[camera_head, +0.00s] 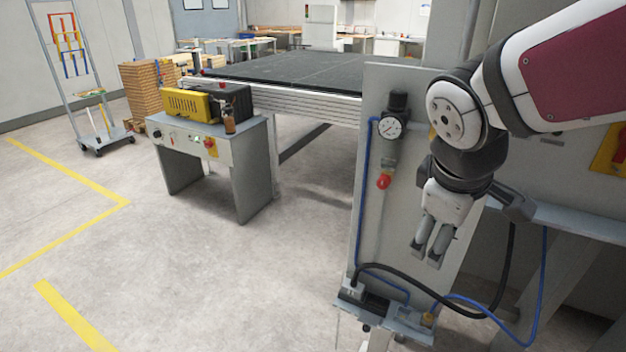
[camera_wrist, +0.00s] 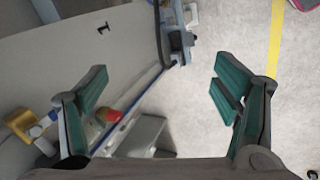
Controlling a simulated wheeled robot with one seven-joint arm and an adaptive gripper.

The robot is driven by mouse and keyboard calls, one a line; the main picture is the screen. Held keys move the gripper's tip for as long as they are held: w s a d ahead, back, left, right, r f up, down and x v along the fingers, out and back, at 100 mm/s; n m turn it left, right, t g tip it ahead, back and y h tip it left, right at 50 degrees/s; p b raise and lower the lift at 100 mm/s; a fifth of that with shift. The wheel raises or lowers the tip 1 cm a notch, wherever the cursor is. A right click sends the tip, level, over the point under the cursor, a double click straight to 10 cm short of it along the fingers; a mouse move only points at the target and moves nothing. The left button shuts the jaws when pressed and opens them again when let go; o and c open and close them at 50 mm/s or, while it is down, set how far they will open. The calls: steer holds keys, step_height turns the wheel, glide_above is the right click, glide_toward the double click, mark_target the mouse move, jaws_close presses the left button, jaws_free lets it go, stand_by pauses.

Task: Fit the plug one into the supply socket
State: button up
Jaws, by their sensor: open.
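My gripper (camera_head: 427,252) hangs fingers-down in front of the grey panel (camera_head: 404,90), open and empty, above the bracket (camera_head: 405,325) at the panel's foot. In the wrist view its green-padded fingers (camera_wrist: 157,96) are wide apart with nothing between them. A black cable (camera_head: 425,288) runs to a small grey fitting (camera_head: 352,287) at the bracket's left end, perhaps the plug. A dark opening (camera_head: 376,303) beside it may be the socket; I cannot tell which is which. The wrist view shows a dark fitting (camera_wrist: 180,40) at the panel's far end and a "1" mark (camera_wrist: 103,28).
A pressure gauge (camera_head: 390,127) and red knob (camera_head: 384,182) stick out from the panel. Blue hose (camera_head: 368,190) runs down its left side, and another loops at lower right. A control desk (camera_head: 208,150) stands left. Open floor (camera_head: 250,280) lies left of the panel.

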steer(key=w+f+n+h+b, duration=0.1)
steer(key=w+f+n+b, duration=0.2)
steer(key=w+f+n, duration=0.55)
steer(key=n+y+b, duration=0.2)
steer(key=n+b, duration=0.7)
steer(key=n, duration=0.4)
glide_above(353, 285)
steer(key=s+a, duration=0.1)
steer(key=s, duration=0.1)
steer(key=shift+m, duration=0.25)
steer(key=f, duration=3.4)
steer(key=shift+w+f, duration=0.2)
steer(key=shift+f, duration=0.15)
steer(key=shift+b+x, duration=1.1)
steer(key=shift+x, duration=1.75)
steer(key=shift+s+d+h, duration=0.1)
steer(key=shift+s+h, duration=0.1)
steer(key=shift+h, duration=0.1)
steer(key=c, duration=1.5)
